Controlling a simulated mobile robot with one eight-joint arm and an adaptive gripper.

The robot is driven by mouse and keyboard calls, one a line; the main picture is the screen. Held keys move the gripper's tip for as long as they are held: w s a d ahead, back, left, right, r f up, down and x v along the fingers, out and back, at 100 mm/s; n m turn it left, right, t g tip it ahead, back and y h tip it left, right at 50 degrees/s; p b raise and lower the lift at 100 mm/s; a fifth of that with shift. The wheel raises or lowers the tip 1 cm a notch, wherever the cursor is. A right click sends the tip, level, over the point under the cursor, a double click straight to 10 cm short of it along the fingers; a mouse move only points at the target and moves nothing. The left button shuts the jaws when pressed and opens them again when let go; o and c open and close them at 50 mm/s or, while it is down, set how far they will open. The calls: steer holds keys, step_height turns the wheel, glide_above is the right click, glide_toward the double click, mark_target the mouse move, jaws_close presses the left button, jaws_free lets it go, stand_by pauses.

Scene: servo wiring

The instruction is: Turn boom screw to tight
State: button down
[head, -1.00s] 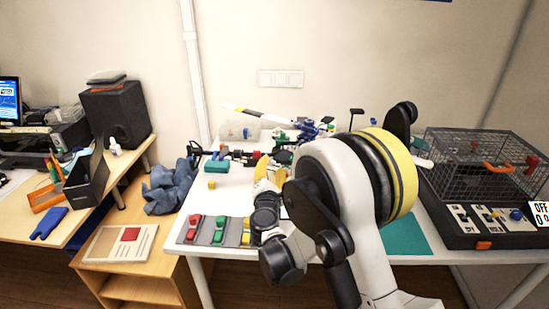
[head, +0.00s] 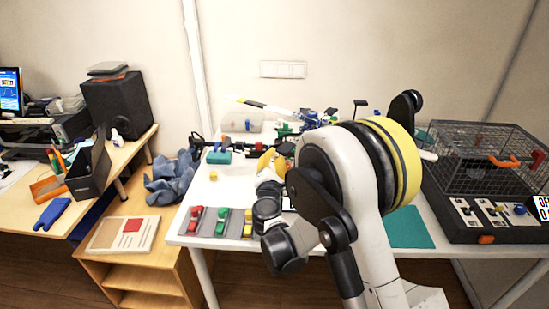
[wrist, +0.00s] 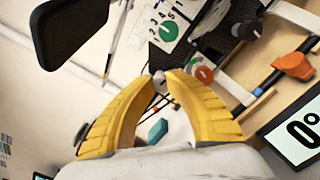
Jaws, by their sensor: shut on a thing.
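In the wrist view, the two yellow fingers of my gripper (wrist: 161,84) close together on a small grey knob-like piece (wrist: 159,82). It appears to be the boom screw, but its shape is mostly hidden by the fingertips. Thin dark rods or wires pass just behind the tips. In the head view, the yellow fingers of my gripper (head: 268,160) reach over the white table beside the model assembly with the long boom (head: 258,105). My arm hides much of this spot, and the screw cannot be made out there.
In the wrist view, a green dial (wrist: 168,30), an orange knob (wrist: 204,74) and a display reading 0° (wrist: 298,132) lie close by. In the head view, a wire cage (head: 480,155) stands at the right, and red, green and yellow parts lie in a tray (head: 232,228) at the front left.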

steer(key=m, duration=0.4)
steer(key=shift+m, duration=0.3)
steer(key=m, duration=0.3)
steer(key=shift+m, duration=0.3)
steer(key=m, duration=0.3)
steer(key=shift+m, duration=2.1)
steer(key=c, duration=1.3)
jaws_free()
steer(key=shift+d, duration=0.1)
